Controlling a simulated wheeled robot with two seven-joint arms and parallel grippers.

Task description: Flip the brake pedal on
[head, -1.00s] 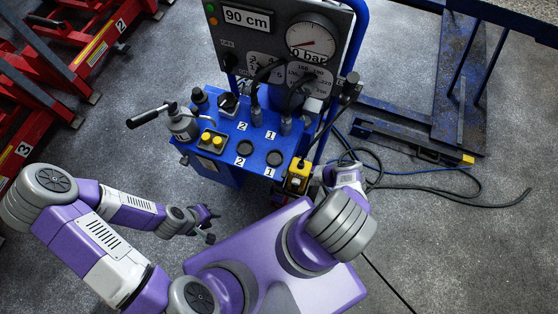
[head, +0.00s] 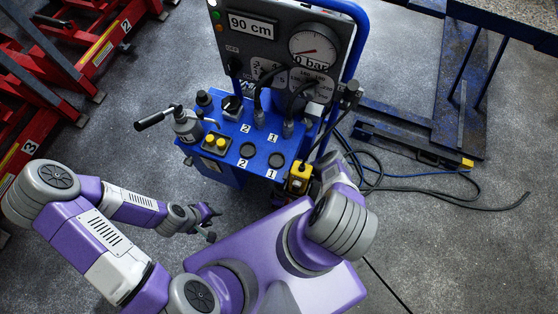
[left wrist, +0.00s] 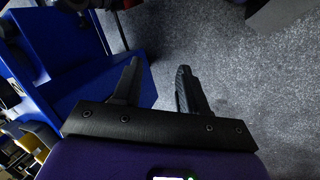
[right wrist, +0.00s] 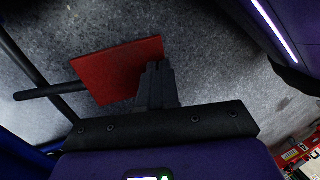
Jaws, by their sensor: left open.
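The brake pedal is a flat red plate (right wrist: 115,70) on a dark rod in the right wrist view. I cannot make it out in the head view. My right gripper (right wrist: 156,70) has its two fingers together, with the tips at the pedal's right edge; I cannot tell if they touch it. In the head view the right fingers are hidden by my own arm. My left gripper (head: 211,222) is open and empty, in front of the blue trolley; its spread fingers (left wrist: 157,75) show in the left wrist view.
The blue control trolley (head: 225,160) carries gauges, hoses, a lever and a yellow box (head: 299,178). Cables (head: 420,200) lie on the floor at right. Red lifting frames (head: 70,60) stand at left and a blue steel frame (head: 460,110) at right.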

